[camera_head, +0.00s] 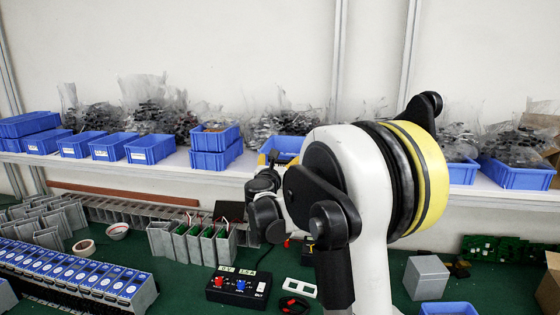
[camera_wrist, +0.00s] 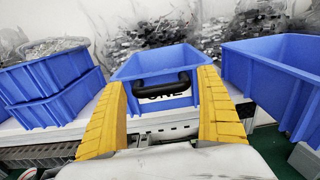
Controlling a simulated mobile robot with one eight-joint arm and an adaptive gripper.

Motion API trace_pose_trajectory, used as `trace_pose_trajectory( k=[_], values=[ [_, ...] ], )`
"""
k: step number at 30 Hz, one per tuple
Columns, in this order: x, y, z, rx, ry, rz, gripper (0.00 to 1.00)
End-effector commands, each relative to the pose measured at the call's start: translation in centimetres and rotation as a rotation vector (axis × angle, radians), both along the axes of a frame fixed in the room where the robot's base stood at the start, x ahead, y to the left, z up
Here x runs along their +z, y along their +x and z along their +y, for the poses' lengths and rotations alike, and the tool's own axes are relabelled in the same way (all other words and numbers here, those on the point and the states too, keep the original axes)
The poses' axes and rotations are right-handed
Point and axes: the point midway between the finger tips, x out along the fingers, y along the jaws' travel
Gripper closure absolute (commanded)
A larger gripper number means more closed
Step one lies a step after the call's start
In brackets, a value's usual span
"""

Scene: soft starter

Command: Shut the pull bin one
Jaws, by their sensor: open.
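The pull bin one (camera_wrist: 152,65) is a blue open-topped bin with a black handle (camera_wrist: 161,84) across its front and a label reading "ONE", partly covered by the handle. It stands on the white shelf in the wrist view. In the head view only part of a blue bin (camera_head: 285,146) shows behind my arm. My gripper (camera_wrist: 160,78) is open, its two yellow fingers to the left and right of the handle, with nothing gripped. I cannot tell how far the fingertips are from the handle.
Stacked blue bins (camera_wrist: 50,85) stand to the left and another blue bin (camera_wrist: 275,75) to the right. The white shelf (camera_head: 205,175) runs along the wall with bagged parts behind. Below, the green bench (camera_head: 190,285) holds a control box (camera_head: 238,287) and rows of modules.

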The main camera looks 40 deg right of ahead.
Motion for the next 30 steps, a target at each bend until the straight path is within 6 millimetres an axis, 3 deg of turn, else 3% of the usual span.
trace_pose_trajectory(
  k=[8, 13, 14, 19, 25, 29, 30],
  values=[
    [0.0, 0.1, -0.1, 0.000, 0.000, 0.000, 0.15],
    [0.0, 0.1, -0.1, 0.000, 0.000, 0.000, 0.63],
    [0.0, 0.1, -0.1, 0.000, 0.000, 0.000, 0.68],
    [0.0, 0.6, -0.7, -0.001, 0.000, 0.000, 0.68],
    [-0.1, 2.7, -3.0, -0.001, 0.000, 0.000, 0.68],
    [0.0, 2.5, -2.8, 0.001, 0.000, 0.000, 0.68],
    [0.0, 2.5, -2.8, 0.001, 0.000, 0.000, 0.21]
  ],
)
